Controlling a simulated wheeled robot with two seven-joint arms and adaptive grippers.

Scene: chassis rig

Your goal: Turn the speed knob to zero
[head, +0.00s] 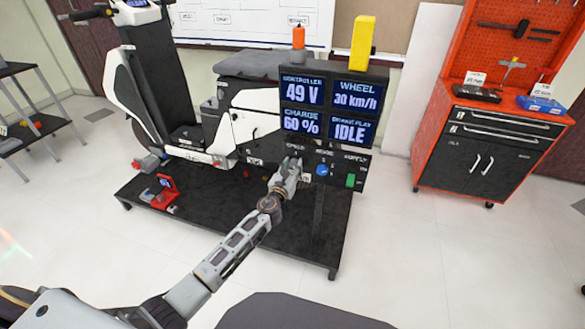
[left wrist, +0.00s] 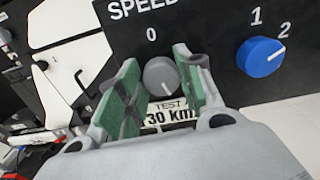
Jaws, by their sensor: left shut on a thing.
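The grey speed knob (left wrist: 161,75) sits on the black panel under the label SPEED, with a 0 above it and a TEST 30 km label below it. Its pale pointer mark seems to face down and to the right, away from the 0. My left gripper (left wrist: 160,85) has its green-padded fingers on both sides of the knob and is shut on it. In the head view my left gripper (head: 291,164) reaches the panel and hides the knob. The display (head: 334,105) reads WHEEL 30 km/h. My right gripper is not in view.
A blue knob (left wrist: 260,57) with marks 1 and 2 is close to the right of the fingers. A green switch (head: 350,180) is further right. A scooter (head: 160,100) stands behind on the dark platform (head: 225,213). A red tool cabinet (head: 490,140) stands at the right.

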